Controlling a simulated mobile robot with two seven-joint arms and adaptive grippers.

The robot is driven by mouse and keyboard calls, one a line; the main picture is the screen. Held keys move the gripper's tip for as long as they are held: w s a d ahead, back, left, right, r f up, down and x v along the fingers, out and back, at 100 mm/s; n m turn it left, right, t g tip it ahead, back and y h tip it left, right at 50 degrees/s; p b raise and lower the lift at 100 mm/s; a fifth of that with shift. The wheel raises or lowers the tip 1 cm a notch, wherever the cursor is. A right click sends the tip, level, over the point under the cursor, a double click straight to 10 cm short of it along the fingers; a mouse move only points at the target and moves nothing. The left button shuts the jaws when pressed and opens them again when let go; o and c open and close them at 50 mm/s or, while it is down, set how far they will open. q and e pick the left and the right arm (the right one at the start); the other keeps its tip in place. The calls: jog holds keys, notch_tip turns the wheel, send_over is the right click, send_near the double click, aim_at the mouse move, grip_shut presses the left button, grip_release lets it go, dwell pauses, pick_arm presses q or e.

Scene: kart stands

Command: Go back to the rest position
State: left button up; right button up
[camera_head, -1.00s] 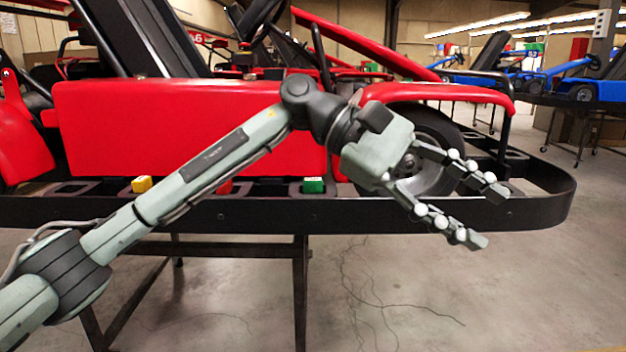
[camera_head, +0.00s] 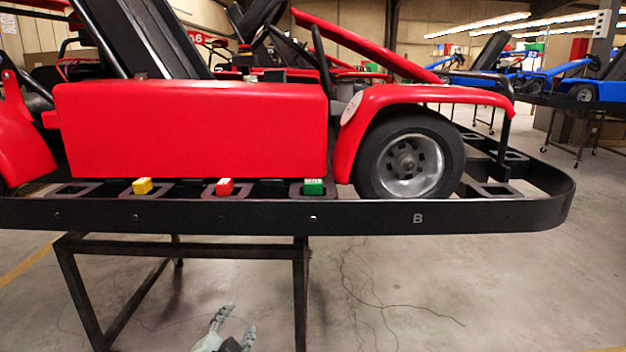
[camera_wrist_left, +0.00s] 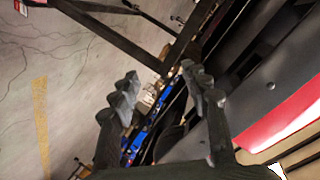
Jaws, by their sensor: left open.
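My left gripper (camera_head: 232,328) shows at the bottom edge of the head view, low in front of the stand and below its rail. Its two fingers are apart with nothing between them. In the left wrist view the same gripper (camera_wrist_left: 160,90) also shows spread, empty fingers. The rest of the left arm is out of the head view. My right gripper is in neither view.
A red kart (camera_head: 190,130) stands on a black stand (camera_head: 370,216). Yellow (camera_head: 142,186), red (camera_head: 224,187) and green (camera_head: 314,187) blocks sit in slots along the stand's near edge. Blue karts (camera_head: 560,75) stand behind at right. Floor at lower right is clear.

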pick_arm(q)
jog(key=s+a+f+n+g, duration=0.3)
jog(key=s+f, duration=0.4)
jog(key=s, duration=0.2)
jog(key=s+a+f+n+g+y, duration=0.1)
jog(key=s+a+f+n+g, duration=0.1)
jog(key=s+a+f+g, duration=0.2)
jog(key=s+a+f+n+g+y, duration=0.1)
jog(key=s+a+f+n+g, duration=0.2)
jog(key=s+f, duration=0.8)
jog(key=s+a+g, duration=0.1)
jog(key=s, duration=0.3)
jog(key=shift+s+n, duration=0.3)
